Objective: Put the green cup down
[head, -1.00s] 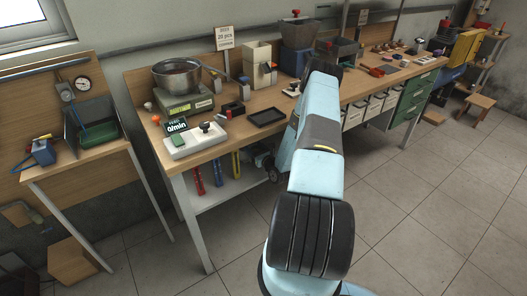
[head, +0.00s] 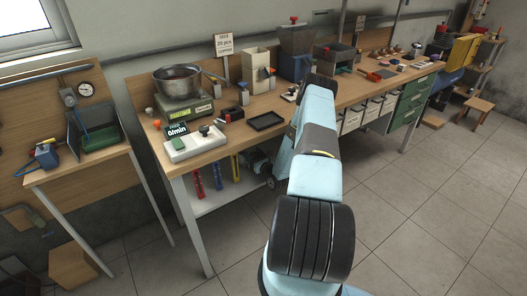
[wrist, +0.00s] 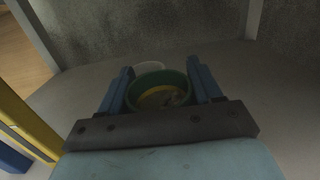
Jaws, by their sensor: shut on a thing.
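The green cup (wrist: 160,103) sits between the two blue fingers of my gripper (wrist: 162,88) in the wrist view. My gripper is shut on it, one finger at each side. I see into the cup's open top, where something yellowish and pale lies inside. Just behind its rim is a white round rim (wrist: 148,66), partly hidden by the cup. A grey surface (wrist: 90,82) lies below and around them. I cannot tell whether the cup touches it. In the head view my own arm hides the gripper and the cup.
White posts (wrist: 252,18) and a dark speckled wall stand behind the cup. A yellow part (wrist: 28,122) is close at the left. In the head view, the long workbench (head: 225,138) holds a metal bowl (head: 177,77), a black tray (head: 265,121) and bins.

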